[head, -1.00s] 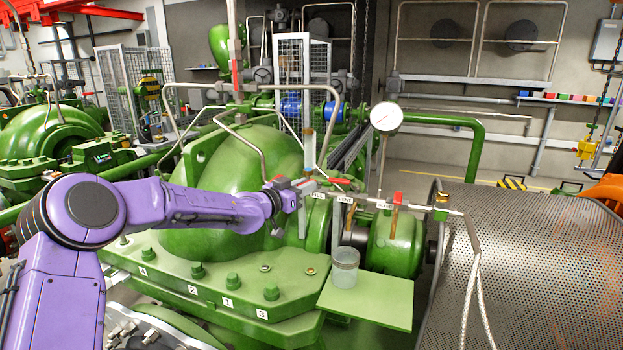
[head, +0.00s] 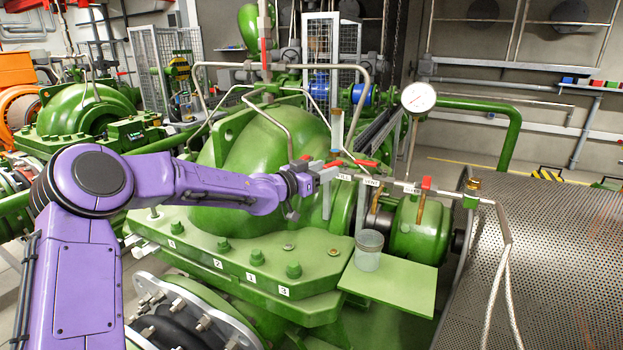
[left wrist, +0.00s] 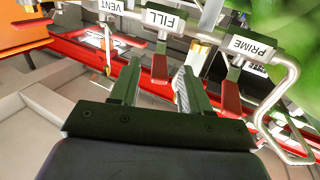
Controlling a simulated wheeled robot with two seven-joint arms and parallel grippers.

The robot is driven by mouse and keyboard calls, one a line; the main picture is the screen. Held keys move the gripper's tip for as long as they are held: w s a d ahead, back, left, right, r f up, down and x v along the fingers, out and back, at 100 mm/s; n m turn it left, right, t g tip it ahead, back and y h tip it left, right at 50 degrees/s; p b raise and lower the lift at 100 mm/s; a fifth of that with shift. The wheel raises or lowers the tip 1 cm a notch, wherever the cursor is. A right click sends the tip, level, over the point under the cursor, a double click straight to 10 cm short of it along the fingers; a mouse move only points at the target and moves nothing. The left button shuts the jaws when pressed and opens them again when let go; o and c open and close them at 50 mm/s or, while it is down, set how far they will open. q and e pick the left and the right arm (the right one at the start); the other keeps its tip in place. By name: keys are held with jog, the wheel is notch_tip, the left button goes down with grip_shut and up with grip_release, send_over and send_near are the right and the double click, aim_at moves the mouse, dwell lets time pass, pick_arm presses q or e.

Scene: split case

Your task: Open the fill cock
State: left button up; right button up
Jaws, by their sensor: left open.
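The fill cock's label plate FILL (head: 344,177) is on the thin pipe manifold above the green pump. In the left wrist view its plate reads upside down, and its red lever (left wrist: 160,70) hangs from the pipe. My left gripper (left wrist: 160,88) is open, its two fingers on either side of the line of that lever. The lever's end shows between the fingertips; I cannot tell contact. In the head view my left gripper (head: 314,177) is at the manifold's left end, its fingertips hard to make out. My right gripper is not in view.
The PRIME cock's red lever (left wrist: 229,95) hangs close by the fingers. The VENT plate (left wrist: 111,6) is on the other side. A clear beaker (head: 368,250) stands on a green shelf (head: 400,290) below. A dial gauge (head: 418,97) rises behind the manifold.

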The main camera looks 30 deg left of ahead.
pick_arm(q)
jog(key=v, duration=0.8)
